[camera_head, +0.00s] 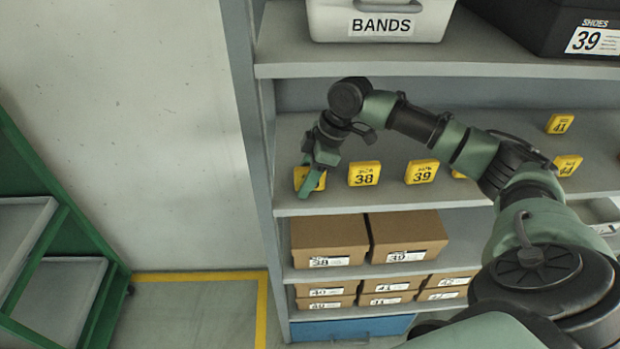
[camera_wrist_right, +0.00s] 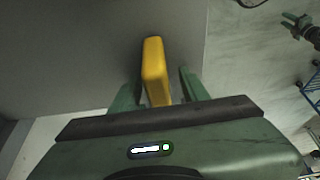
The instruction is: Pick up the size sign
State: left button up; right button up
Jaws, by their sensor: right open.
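A yellow size sign (camera_head: 301,180) stands at the left end of the middle shelf. My right gripper (camera_head: 313,176) is in front of it and hides most of its face, so its number cannot be read. In the right wrist view the yellow sign (camera_wrist_right: 155,68) lies between the two green fingers. The gripper is open, with a gap visible on each side of the sign. My left gripper is not seen in the head view.
More yellow signs, 38 (camera_head: 364,174) and 39 (camera_head: 422,171), stand to the right on the same shelf (camera_head: 395,203). Brown shoe boxes (camera_head: 329,240) fill the shelf below. A BANDS bin (camera_head: 380,24) sits above. A grey upright (camera_head: 246,110) closes the left side.

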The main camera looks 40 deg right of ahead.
grip_shut()
jog(key=shift+r, duration=0.1)
